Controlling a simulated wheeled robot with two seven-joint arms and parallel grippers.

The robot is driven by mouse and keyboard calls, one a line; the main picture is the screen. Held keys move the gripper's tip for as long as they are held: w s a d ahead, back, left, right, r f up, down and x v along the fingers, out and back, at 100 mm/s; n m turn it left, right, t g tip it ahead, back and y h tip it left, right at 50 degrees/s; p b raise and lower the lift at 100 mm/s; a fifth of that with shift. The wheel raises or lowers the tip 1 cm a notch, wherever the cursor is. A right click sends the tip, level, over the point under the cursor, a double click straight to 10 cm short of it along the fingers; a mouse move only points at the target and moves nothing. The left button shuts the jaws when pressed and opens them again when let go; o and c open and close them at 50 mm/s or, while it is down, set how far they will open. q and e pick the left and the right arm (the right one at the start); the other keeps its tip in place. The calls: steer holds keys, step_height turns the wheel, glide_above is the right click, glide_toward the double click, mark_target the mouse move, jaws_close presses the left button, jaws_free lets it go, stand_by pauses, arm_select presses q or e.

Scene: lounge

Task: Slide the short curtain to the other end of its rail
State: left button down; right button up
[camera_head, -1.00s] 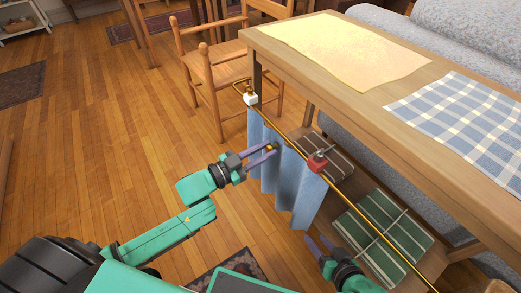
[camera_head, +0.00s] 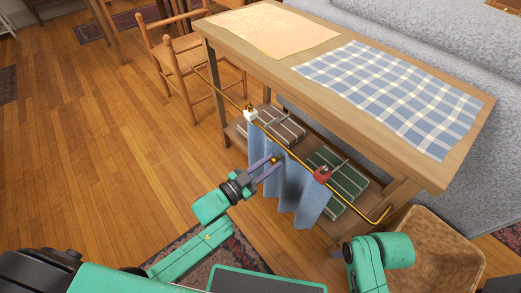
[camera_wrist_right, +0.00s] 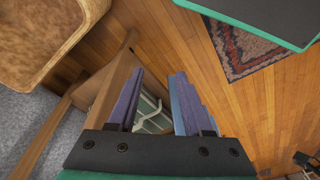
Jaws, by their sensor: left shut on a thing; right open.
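The short blue curtain (camera_head: 291,192) hangs in folds from a thin brass rail (camera_head: 222,92) along the table's front. A white block (camera_head: 250,115) sits on the rail at the curtain's left end, and a red block (camera_head: 322,174) at its right end. The curtain is around the middle-right of the rail, with bare rail on both sides. My left gripper (camera_head: 276,159) is shut on the curtain near its top, at a small brass piece. My right gripper (camera_wrist_right: 157,84) is open in the right wrist view; its fingers are mostly hidden in the head view.
The wooden table (camera_head: 270,55) carries a cream cloth (camera_head: 275,30) and a blue checked cloth (camera_head: 390,95). Folded striped cloths (camera_head: 335,180) lie on its lower shelf. A tan basket (camera_head: 440,255) stands beyond the rail's right end. A chair (camera_head: 185,60) is at the left.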

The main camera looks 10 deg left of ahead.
arm_select(q)
steer(key=s+d, duration=0.2)
steer(key=s+d+p, duration=0.1)
steer(key=s+d, duration=0.1)
steer(key=s+d+p, duration=0.1)
steer(key=s+d, duration=0.1)
steer(key=d, duration=0.1)
steer(key=shift+d, duration=0.1)
steer(key=shift+s+d, duration=0.2)
steer(key=shift+d, duration=0.1)
arm_select(e)
step_height(320, 180, down, 8)
steer(key=d, duration=0.1)
steer(key=shift+s, duration=0.4)
steer(key=shift+d, duration=0.1)
arm_select(q)
steer(key=c, duration=0.7)
jaws_free()
steer(key=shift+d, duration=0.1)
